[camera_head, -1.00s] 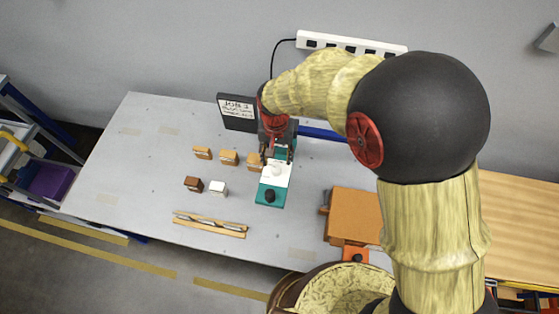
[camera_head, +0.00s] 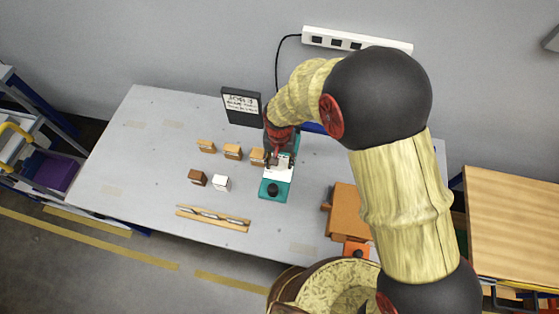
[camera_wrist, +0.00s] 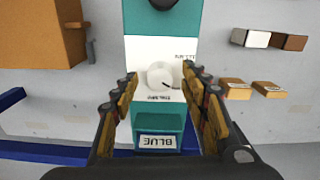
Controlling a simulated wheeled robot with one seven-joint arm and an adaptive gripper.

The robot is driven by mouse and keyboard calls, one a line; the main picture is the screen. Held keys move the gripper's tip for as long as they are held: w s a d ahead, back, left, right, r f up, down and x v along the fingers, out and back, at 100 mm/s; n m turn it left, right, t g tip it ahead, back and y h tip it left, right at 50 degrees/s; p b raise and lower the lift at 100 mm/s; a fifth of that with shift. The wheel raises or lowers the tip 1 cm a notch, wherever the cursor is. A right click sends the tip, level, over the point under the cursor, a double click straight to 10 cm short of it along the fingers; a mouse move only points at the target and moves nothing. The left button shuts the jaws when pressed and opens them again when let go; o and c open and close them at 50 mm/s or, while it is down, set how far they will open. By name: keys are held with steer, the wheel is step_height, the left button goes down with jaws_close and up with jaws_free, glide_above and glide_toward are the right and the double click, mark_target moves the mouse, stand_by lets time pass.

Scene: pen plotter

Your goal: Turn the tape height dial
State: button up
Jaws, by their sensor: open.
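A teal machine with a white top panel (camera_head: 277,175) stands on the grey table. On the panel is a round white dial (camera_wrist: 161,74) with a dark pointer mark and small print around it, too small to read surely. A black knob (camera_head: 272,189) sits at the machine's near end. A label reading BLUE (camera_wrist: 157,142) is on the teal part at the other end. My gripper (camera_wrist: 159,82) is open, with its fingertips on either side of the dial in the wrist view. I cannot tell whether they touch it. In the head view my gripper (camera_head: 280,162) largely covers the dial.
Several small tan, brown and white blocks (camera_head: 221,183) stand left of the machine. A wooden rack (camera_head: 213,219) lies nearer the front. An orange-brown box (camera_head: 344,209) is to the right. A dark sign (camera_head: 241,106) stands behind. The table's left side is clear.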

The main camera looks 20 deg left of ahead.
steer(key=shift+c, duration=1.1)
steer(key=c, duration=0.9)
steer(key=shift+c, duration=0.2)
steer(key=shift+n, duration=0.4)
steer(key=n+b, duration=0.2)
steer(key=n, duration=0.2)
steer(key=shift+n, duration=0.4)
steer(key=n+b, duration=0.1)
steer(key=n, duration=0.4)
steer(key=shift+n, duration=0.4)
steer(key=o, duration=1.2)
steer(key=shift+c, duration=0.2)
